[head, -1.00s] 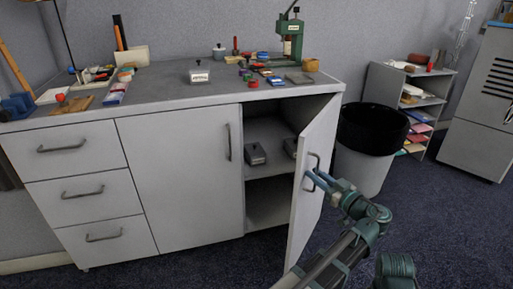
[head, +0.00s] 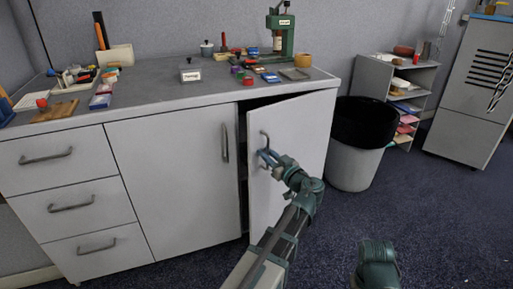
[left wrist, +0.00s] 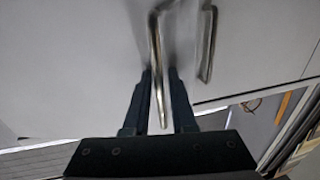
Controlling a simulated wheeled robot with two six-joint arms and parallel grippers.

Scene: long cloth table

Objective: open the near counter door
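The counter (head: 170,93) is grey with two doors and a column of drawers. Its right door (head: 298,140) stands ajar, with a dark gap at its left edge and its hinge side at the right. Its bar handle (head: 264,139) also shows blurred in the left wrist view (left wrist: 156,50). My left gripper (head: 268,157) is at this handle. In the left wrist view its two fingers (left wrist: 160,90) stand either side of the bar, with narrow gaps showing, so they look partly open.
The left door (head: 175,185) is shut; its handle (head: 225,143) is close by. A black-lined bin (head: 357,165) stands right of the counter, before a shelf (head: 375,75). Tools and a green press (head: 282,30) are on the countertop. The carpet in front is free.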

